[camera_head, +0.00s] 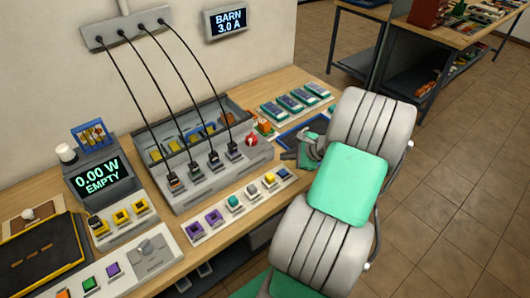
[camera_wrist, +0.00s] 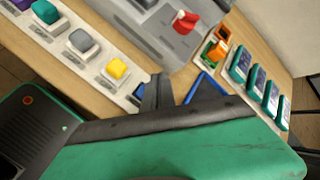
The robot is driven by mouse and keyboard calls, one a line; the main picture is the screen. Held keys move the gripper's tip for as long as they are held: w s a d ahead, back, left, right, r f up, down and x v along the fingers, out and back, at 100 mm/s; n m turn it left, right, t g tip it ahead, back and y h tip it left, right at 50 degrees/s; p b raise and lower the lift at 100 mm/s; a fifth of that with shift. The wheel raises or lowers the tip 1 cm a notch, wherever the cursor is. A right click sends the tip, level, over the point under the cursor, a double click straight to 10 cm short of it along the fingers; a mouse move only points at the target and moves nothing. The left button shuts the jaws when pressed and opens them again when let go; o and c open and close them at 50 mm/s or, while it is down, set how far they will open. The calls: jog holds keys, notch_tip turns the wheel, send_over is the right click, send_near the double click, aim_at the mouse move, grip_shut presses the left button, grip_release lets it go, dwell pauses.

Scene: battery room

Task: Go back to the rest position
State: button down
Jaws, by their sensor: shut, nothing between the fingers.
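My gripper (camera_head: 303,158) is over the right part of the wooden bench (camera_head: 196,238), close to the blue-rimmed tray (camera_head: 318,122). My own grey and green arm hides part of it in the head view. In the wrist view the dark fingers of my gripper (camera_wrist: 158,90) are together with nothing between them. The fingertips appear in front of the blue-rimmed tray (camera_wrist: 205,90) and beside the row of coloured buttons.
A grey charging station (camera_head: 205,185) with several black cables stands mid-bench, with a red knob (camera_head: 252,140). Coloured buttons (camera_head: 234,202) line the front edge. Green battery packs (camera_head: 290,102) lie at the back right. A display (camera_head: 95,185) reads "0.00 W EMPTY". Open floor (camera_head: 440,190) lies right.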

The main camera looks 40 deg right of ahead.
jog(key=w+a+r+n+g, duration=0.1)
jog(key=a+r+n, duration=0.25)
jog(key=a, duration=0.25)
jog(key=w+a+r+n+g, duration=0.1)
jog(key=a+r+n+g, duration=0.15)
jog(key=a+n, duration=0.35)
jog(key=a+r+n, duration=0.3)
jog(key=a+n, duration=0.1)
jog(key=a, duration=0.3)
jog(key=s+a+r+n+h, duration=0.2)
jog(key=s+a+r+n, duration=0.4)
jog(key=s+a+n, duration=0.4)
jog(key=shift+s+a+r+n+g+b, duration=0.15)
jog(key=shift+s+a+n+g+b, duration=0.25)
jog(key=shift+a, duration=0.75)
jog(key=shift+w, duration=0.1)
dwell(1.0)
